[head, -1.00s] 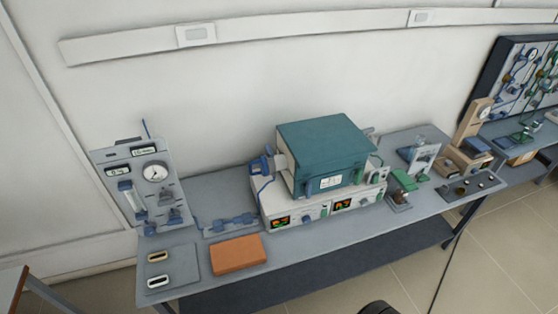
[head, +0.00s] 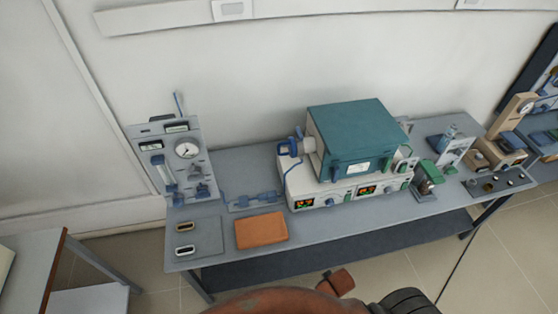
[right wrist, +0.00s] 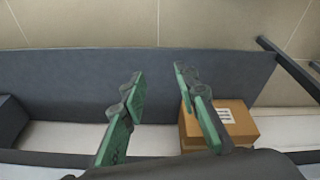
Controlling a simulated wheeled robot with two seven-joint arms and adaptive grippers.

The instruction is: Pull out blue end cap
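In the head view a blue end cap (head: 289,148) sits at the left end of the tube that sticks out of the teal muffle furnace (head: 352,135). The furnace rests on a white control base with two lit displays. My right gripper (right wrist: 157,85) shows in the right wrist view with its two green fingers apart and nothing between them. It is over a dark shelf, away from the end cap. My left gripper is not in view; part of my own arm shows at the bottom of the head view.
The grey bench (head: 330,215) carries a gauge panel (head: 178,165) at the left, an orange block (head: 261,230) at the front and a green-and-grey device (head: 427,177) right of the furnace. A cardboard box (right wrist: 232,128) lies near my right gripper's fingers in the right wrist view.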

